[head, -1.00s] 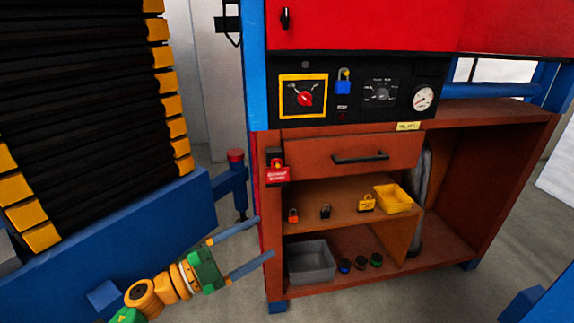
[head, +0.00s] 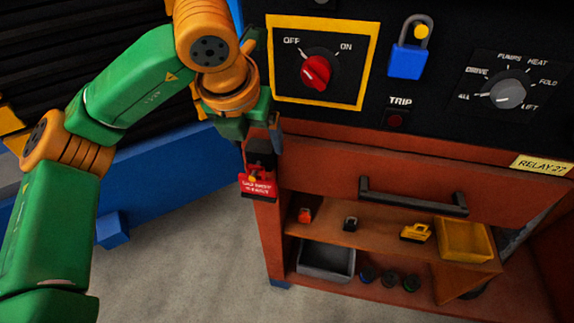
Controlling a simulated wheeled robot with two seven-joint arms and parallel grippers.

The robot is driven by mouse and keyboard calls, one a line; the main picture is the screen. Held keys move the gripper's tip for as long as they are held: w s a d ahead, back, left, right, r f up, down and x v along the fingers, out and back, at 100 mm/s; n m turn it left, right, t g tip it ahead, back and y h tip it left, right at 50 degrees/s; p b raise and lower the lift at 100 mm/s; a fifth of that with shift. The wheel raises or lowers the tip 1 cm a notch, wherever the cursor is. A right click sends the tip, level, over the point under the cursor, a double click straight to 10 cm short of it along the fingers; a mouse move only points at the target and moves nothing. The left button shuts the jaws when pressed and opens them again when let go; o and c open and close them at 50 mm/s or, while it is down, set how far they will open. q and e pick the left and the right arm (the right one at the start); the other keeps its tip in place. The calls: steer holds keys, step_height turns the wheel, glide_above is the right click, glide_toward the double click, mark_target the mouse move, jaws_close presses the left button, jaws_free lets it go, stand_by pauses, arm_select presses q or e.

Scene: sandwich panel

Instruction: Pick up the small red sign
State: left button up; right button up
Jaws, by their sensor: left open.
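The small red sign (head: 258,184), with white lettering and a yellow spot at its top, hangs at the front left edge of the brown cabinet, below a black holder (head: 262,152). My left gripper (head: 263,135) comes down from above, right over the holder and the sign's upper end. Its jaws are open; the fingers are partly hidden by the wrist, and I cannot tell whether they touch the holder. The sign still hangs at the cabinet. My right gripper is not in view.
A black panel with a red OFF/ON switch (head: 316,72), a blue padlock (head: 407,58) and a dial (head: 508,94) is close behind. A drawer handle (head: 412,198) juts out. Shelves below hold small locks, a yellow bin (head: 464,240) and a grey bin (head: 326,261).

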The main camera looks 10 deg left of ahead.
mark_target(255, 166)
arm_select(q)
steer(key=f, duration=0.1)
steer(key=s+a+f+p, duration=0.1)
steer(key=f+p, duration=0.1)
steer(key=shift+s+a+f, duration=0.15)
steer(key=shift+a+f, duration=0.15)
steer(key=shift+f, duration=0.1)
steer(key=shift+x, duration=1.25)
steer(key=shift+w+d+f, duration=0.1)
steer(key=shift+w+d, duration=0.25)
steer(key=shift+s+a, duration=0.1)
steer(key=shift+s, duration=0.05)
steer(key=c, duration=1)
jaws_close()
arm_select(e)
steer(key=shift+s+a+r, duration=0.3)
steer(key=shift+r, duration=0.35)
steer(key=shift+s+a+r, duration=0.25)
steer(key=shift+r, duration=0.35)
